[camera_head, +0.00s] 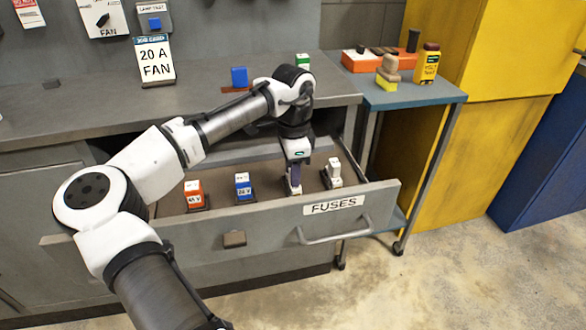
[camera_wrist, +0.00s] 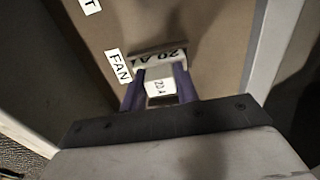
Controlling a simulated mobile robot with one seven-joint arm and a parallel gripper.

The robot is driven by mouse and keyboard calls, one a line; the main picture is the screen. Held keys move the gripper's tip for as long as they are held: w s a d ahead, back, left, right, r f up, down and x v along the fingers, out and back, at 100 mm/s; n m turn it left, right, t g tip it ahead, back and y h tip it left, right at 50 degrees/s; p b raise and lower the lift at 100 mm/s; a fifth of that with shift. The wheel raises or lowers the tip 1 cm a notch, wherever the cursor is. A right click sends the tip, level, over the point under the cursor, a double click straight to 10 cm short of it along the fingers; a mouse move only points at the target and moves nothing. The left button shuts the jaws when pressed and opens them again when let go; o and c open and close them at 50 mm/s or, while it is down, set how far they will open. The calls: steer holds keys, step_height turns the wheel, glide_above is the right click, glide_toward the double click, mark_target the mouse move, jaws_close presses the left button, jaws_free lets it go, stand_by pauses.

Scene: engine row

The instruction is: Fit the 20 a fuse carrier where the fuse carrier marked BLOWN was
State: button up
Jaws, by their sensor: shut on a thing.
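My gripper (camera_head: 294,178) points down into the open drawer marked FUSES. In the wrist view its purple fingers are shut on a pale fuse carrier marked 20 A (camera_wrist: 158,86). The carrier sits at or just above a holder with a 20 A label (camera_wrist: 168,57); I cannot tell if it is lifted clear. To its left in the drawer (camera_head: 270,226) stand an orange carrier (camera_head: 194,194) and a blue carrier (camera_head: 243,185). A white carrier (camera_head: 333,172) stands to its right. I can read no BLOWN mark anywhere.
A 20 A FAN sign (camera_head: 154,61) stands on the grey bench (camera_head: 100,98). A blue block (camera_head: 239,76) and a green-topped item (camera_head: 302,61) are behind my arm. A side table (camera_head: 425,96) holds a yellow bottle (camera_head: 427,64) and other items. The drawer front has a handle (camera_head: 335,232).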

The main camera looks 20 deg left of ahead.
steer(key=o, duration=1)
step_height(320, 180, up, 12)
steer(key=shift+r+p, duration=0.1)
steer(key=shift+p, duration=0.3)
